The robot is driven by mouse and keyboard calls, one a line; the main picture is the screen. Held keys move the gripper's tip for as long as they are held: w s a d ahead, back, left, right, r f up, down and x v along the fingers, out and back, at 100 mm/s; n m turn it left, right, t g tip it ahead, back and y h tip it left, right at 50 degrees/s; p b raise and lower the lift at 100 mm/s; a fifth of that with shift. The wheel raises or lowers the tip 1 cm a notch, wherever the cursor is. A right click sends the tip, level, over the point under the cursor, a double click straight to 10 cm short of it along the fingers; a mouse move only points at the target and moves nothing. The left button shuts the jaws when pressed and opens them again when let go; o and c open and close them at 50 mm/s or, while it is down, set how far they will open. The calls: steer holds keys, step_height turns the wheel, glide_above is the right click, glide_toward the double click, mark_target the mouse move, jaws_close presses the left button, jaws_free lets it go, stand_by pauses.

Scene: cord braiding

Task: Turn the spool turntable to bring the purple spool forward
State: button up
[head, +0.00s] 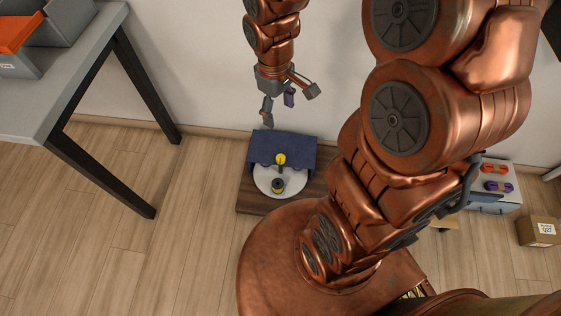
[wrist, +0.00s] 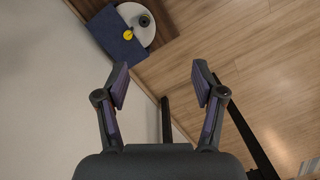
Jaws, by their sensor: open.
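The white round turntable (head: 262,177) sits on a dark wooden board, partly under a navy blue cover (head: 290,147). A yellow knob (head: 281,159) shows at the cover's front edge. A dark spool with a yellowish middle (head: 277,185) stands on the exposed front of the disc. I see no purple spool on the exposed disc; the covered part is hidden. My gripper (head: 289,102) is open and empty, above and behind the cover near the wall. In the wrist view, the open fingers (wrist: 161,78) are apart from the turntable (wrist: 131,11), which lies at the top.
A grey table (head: 75,60) with grey bins and an orange item stands at the left. At the right, a grey box (head: 509,202) carries an orange item and a purple item (head: 498,186), beside a cardboard box (head: 541,231). The wall is close behind. Floor left of the board is clear.

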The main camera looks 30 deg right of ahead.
steer(key=w+d+f+n+b, duration=0.15)
steer(key=w+f+b, duration=0.35)
steer(key=f, duration=0.7)
steer(key=w+d+f+n+b, duration=0.15)
steer(key=w+f+b, duration=0.4)
steer(key=f, duration=0.55)
steer(key=n+t+b, duration=0.1)
steer(key=n+b, duration=0.2)
steer(key=b, duration=0.6)
glide_above(281, 157)
step_height(281, 157, down, 25)
steer(key=shift+a+f, duration=0.1)
steer(key=shift+a, duration=0.05)
steer(key=shift+f+b, duration=0.85)
steer(key=shift+f, duration=3.15)
jaws_close()
